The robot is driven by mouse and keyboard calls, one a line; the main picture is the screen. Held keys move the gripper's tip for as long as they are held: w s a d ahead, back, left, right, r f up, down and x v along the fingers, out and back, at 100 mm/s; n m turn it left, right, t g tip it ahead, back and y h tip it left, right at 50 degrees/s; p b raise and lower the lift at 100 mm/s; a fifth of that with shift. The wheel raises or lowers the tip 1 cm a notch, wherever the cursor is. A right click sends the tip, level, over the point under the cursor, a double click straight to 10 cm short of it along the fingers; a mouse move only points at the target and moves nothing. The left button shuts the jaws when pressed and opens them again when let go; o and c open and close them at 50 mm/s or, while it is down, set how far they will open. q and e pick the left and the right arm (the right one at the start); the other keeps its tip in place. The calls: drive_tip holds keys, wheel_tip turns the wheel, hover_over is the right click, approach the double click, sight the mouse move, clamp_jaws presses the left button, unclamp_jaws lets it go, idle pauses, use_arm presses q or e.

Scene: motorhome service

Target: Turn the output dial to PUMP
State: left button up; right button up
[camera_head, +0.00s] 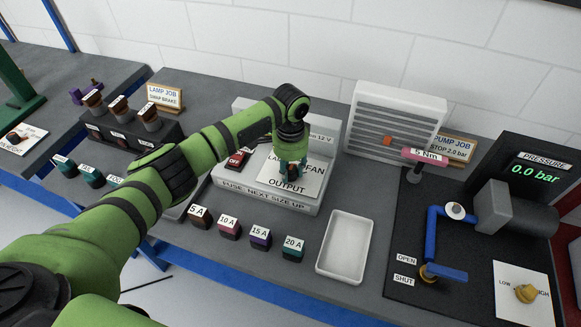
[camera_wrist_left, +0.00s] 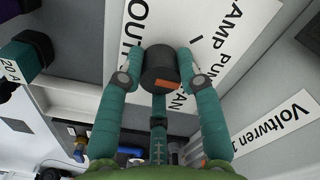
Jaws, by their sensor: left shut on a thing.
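The output dial (camera_wrist_left: 160,66) is a dark round knob on a white label plate (camera_wrist_left: 205,55). In the left wrist view it stands between the teal fingers of my left gripper (camera_wrist_left: 158,80), which is shut on it. An orange-red mark shows on the side of the dial. In the head view my left gripper (camera_head: 291,165) covers most of the dial, on the white panel box (camera_head: 268,197). The words LAMP, FAN and OUTPUT show on the plate (camera_head: 309,182). PUMP is partly readable in the wrist view. I cannot tell which word the dial points to.
A red rocker switch (camera_head: 236,160) sits left of the dial. Several fuses, such as the 10 A one (camera_head: 228,228), line the bench front beside an empty white tray (camera_head: 346,246). A louvred white unit (camera_head: 398,112) and the pump station (camera_head: 510,215) stand to the right.

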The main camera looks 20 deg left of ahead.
sight(290, 169)
use_arm(q)
drive_tip(key=shift+f, duration=0.1)
drive_tip(key=o, duration=1.1)
drive_tip(key=shift+o, duration=0.2)
wheel_tip(290, 169, up, 12)
drive_tip(key=shift+s, duration=0.1)
